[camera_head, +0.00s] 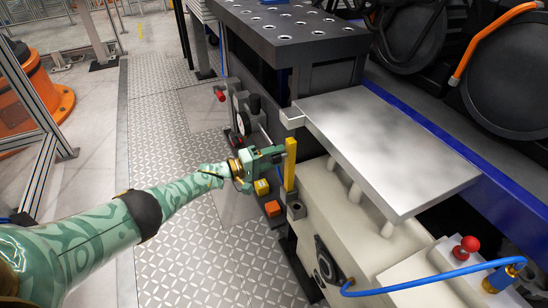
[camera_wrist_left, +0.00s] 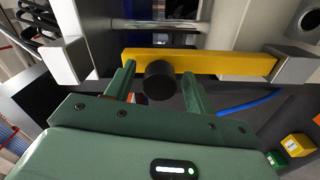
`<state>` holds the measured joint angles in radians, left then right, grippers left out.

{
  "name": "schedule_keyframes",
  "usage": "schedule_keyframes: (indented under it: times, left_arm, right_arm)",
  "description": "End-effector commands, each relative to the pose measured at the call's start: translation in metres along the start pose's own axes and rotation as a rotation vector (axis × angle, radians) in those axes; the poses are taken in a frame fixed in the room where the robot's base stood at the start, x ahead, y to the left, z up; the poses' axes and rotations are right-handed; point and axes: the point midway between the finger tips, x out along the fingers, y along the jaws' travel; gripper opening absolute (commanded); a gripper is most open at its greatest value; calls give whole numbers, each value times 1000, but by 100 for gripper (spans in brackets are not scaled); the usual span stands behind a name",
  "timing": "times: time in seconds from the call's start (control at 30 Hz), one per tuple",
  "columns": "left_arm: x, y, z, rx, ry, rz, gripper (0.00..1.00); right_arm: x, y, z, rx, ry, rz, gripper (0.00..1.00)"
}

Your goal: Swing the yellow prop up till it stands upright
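The yellow prop (camera_head: 290,165) stands upright in the head view, its lower end at a grey bracket (camera_head: 296,211) on the cream machine body. Its top end is below a grey block (camera_head: 291,118) at the raised plate's corner. In the left wrist view, the prop (camera_wrist_left: 215,63) runs across the picture, with a small gap between its left end and a grey block (camera_wrist_left: 65,62). A black knob (camera_wrist_left: 158,80) sticks out from the prop. My left gripper (camera_head: 281,155) is at the prop; its fingers (camera_wrist_left: 160,82) are open around the knob, with gaps beside it. My right gripper is out of view.
A silver plate (camera_head: 390,140) lies over the cream body on posts. Yellow (camera_head: 262,187) and orange (camera_head: 272,208) boxes sit low beside my left gripper. A red knob (camera_head: 468,244) and blue hose (camera_head: 430,281) are at lower right. Tread-plate floor (camera_head: 175,240) is clear.

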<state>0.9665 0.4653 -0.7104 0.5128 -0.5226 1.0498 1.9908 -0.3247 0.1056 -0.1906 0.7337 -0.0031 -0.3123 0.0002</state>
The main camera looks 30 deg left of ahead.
Motion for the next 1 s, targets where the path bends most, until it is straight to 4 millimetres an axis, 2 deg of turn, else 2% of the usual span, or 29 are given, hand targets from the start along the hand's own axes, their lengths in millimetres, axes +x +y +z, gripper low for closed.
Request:
schedule_keyframes:
  times: [0.13, 0.23, 0.47, 0.6, 0.7, 0.83, 1.0]
  left_arm:
    - [-8, 2, 0, 1, 0, 0, 54]
    - [-24, 4, -1, 2, 0, 0, 54]
    - [-87, 5, -2, 3, 2, -1, 54]
    - [-122, 2, -1, 2, 1, -2, 54]
    - [-142, 2, -1, 1, 2, -1, 54]
    - [-157, 0, -1, 0, 1, -1, 54]
    - [-164, -1, 0, 0, 1, 0, 54]
  right_arm:
    - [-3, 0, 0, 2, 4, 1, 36]
    - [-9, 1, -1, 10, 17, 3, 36]
    - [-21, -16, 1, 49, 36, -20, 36]
    - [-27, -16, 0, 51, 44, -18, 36]
    - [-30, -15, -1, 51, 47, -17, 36]
    - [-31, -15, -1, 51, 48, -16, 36]
    - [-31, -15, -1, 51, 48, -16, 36]
